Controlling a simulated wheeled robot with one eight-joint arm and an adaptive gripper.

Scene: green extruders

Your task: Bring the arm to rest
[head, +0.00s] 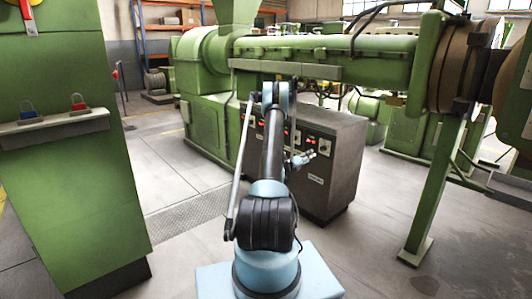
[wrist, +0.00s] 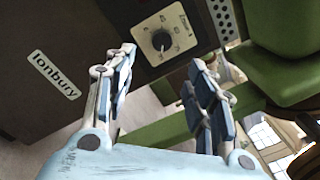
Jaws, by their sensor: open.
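My arm extends forward from its light-blue base in the head view, with my gripper (head: 303,160) small beyond the elbow, in front of the dark control cabinet (head: 335,142). In the wrist view my gripper (wrist: 162,62) has its two fingers spread apart, with nothing between them. Beyond the fingers the wrist view shows the cabinet's dark panel (wrist: 60,35), with a pale label and a round black knob (wrist: 161,41) on a white plate. The fingers appear apart from the panel, but the exact gap is hard to tell.
A green extruder (head: 330,58) runs behind and above the cabinet, with a green support leg (head: 432,200) at right. A green cabinet (head: 65,190) stands close at left; its ledge (head: 55,132) holds a blue padlock (head: 27,110) and a red padlock (head: 78,103). Floor between is open.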

